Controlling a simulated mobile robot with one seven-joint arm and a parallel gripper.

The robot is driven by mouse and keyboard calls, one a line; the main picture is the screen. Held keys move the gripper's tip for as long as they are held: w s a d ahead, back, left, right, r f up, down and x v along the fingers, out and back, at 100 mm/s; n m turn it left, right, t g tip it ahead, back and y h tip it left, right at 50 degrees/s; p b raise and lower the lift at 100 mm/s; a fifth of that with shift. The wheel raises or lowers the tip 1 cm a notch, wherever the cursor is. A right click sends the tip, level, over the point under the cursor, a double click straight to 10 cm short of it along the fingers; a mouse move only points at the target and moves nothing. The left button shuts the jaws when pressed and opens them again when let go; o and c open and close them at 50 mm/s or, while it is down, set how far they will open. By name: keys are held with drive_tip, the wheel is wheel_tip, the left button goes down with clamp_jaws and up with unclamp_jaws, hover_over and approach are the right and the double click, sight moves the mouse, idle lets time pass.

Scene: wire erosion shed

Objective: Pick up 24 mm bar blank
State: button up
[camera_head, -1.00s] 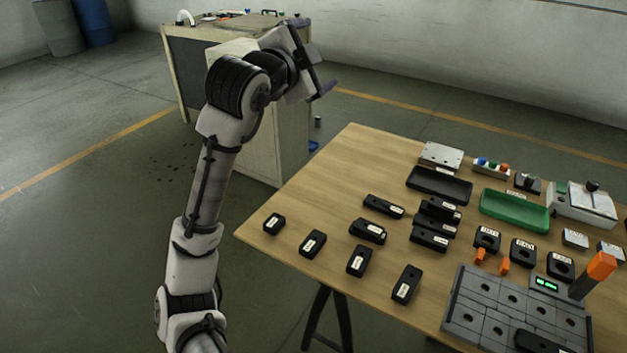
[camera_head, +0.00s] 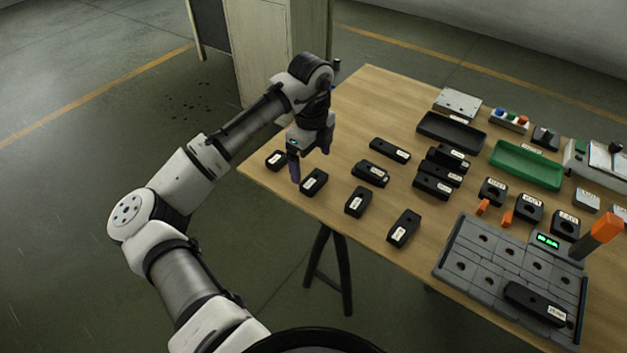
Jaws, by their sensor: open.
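Several black blocks with white labels lie on the wooden table (camera_head: 350,112); the labels are too small to read, so I cannot tell which is the 24 mm bar blank. A front-left row runs from a short block (camera_head: 276,160) through two further blocks (camera_head: 313,182) (camera_head: 357,201) to a longer one (camera_head: 403,228). Other labelled blocks lie behind, including a single bar (camera_head: 389,151) and a stepped one (camera_head: 370,174). My gripper (camera_head: 310,158) is open, empty and pointing down over the table's left part, near the two leftmost blocks. It partly hides the table there.
A grey fixture plate (camera_head: 470,255) with a green display carries a black labelled bar (camera_head: 535,301). An orange-topped post (camera_head: 603,230) stands beside it. Black (camera_head: 450,133) and green (camera_head: 526,166) trays lie farther back. Holed black blocks stand mid-right. A cabinet (camera_head: 265,45) stands behind the table.

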sight(312, 178)
drive_tip(key=shift+w+d+f+p, duration=0.15)
drive_tip(key=shift+f+p, duration=0.2)
drive_tip(key=shift+f, duration=1.25)
drive_tip(key=shift+w+a+f+p, duration=0.1)
drive_tip(key=shift+f+p, duration=0.25)
drive_tip(key=shift+f, duration=1.25)
drive_tip(key=shift+c, duration=0.2)
drive_tip(key=c, duration=1.4)
